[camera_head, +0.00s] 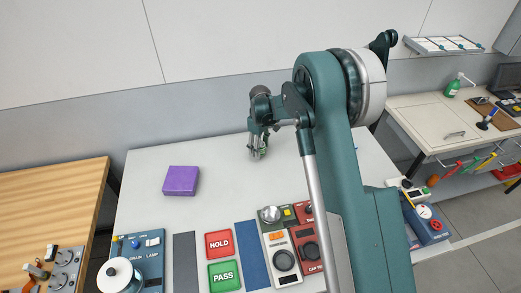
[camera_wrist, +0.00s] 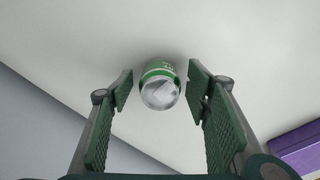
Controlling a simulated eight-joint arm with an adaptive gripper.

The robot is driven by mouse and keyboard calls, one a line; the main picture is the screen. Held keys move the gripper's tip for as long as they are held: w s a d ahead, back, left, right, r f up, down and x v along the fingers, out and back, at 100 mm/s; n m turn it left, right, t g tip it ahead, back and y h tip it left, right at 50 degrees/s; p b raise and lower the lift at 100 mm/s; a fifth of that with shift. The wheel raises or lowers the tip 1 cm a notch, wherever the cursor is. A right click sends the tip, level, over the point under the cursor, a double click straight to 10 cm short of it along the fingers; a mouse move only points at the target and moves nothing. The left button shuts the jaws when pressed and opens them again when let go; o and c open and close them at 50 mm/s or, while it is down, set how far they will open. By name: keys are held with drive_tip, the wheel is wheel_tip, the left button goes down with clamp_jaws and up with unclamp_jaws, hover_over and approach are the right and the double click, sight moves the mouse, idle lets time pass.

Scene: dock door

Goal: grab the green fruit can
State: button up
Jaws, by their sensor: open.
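The green fruit can (camera_wrist: 159,70) shows in the wrist view as a small can with a green and white label and a bare silver end facing the camera. It stands on the pale table top (camera_head: 215,215). My gripper (camera_wrist: 161,88) is open, with a green-padded finger on each side of the can. The can appears between the fingertips, with a visible gap on both sides. In the head view my gripper (camera_head: 257,152) is low over the back of the table, and I cannot clearly make out the can there.
A purple block (camera_head: 181,181) lies left of my gripper; it also shows in the wrist view (camera_wrist: 298,148). HOLD (camera_head: 219,244) and PASS (camera_head: 223,275) pads and several control panels fill the table's front. A wall stands behind.

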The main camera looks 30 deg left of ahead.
idle(0.4)
drive_tip(key=c, duration=1.1)
drive_tip(key=shift+o, duration=0.2)
drive_tip(key=shift+r, duration=0.1)
drive_tip(key=shift+r+b, duration=0.35)
drive_tip(key=shift+r, duration=4.6)
